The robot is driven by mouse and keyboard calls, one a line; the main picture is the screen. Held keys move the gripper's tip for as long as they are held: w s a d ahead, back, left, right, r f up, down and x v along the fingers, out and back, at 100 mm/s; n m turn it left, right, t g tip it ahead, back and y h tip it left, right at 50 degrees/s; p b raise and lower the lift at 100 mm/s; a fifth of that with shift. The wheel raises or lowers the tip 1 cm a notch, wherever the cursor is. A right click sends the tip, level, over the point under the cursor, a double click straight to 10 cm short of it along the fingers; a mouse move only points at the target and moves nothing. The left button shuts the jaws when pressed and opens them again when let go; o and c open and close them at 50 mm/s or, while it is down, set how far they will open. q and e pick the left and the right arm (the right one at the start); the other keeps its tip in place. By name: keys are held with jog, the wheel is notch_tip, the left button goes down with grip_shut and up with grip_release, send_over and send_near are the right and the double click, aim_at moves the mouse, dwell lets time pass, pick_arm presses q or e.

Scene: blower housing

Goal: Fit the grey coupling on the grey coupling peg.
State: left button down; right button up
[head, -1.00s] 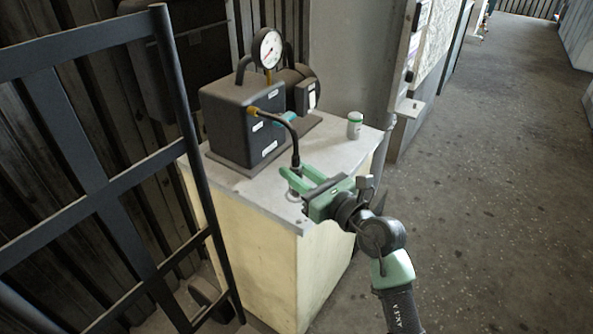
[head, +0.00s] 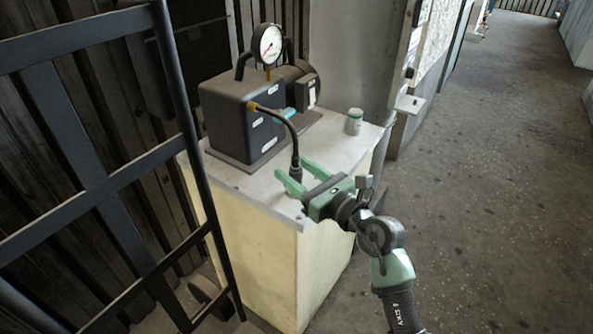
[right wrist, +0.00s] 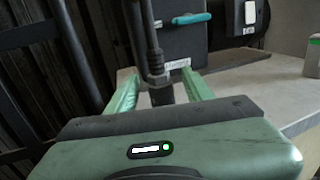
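The grey coupling (head: 295,163) is the dark end piece of a black hose that arches down from the pump box. It hangs upright over the front of the bench top. It also shows in the right wrist view (right wrist: 156,72). My right gripper (head: 296,172) is open, with one green finger on each side of the coupling and a gap to both. The grey coupling peg cannot be made out apart from the coupling; the gripper hides the coupling's lower end. I cannot tell whether it is seated. My left gripper is not in view.
The dark pump box (head: 240,122) with a pressure gauge (head: 267,43) stands at the back of the bench (head: 335,150). A dark metal frame (head: 190,150) rises at the left. The floor at right is clear.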

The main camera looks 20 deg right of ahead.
jog(key=v, duration=0.7)
jog(key=shift+s+d, duration=0.2)
jog(key=shift+s, duration=0.2)
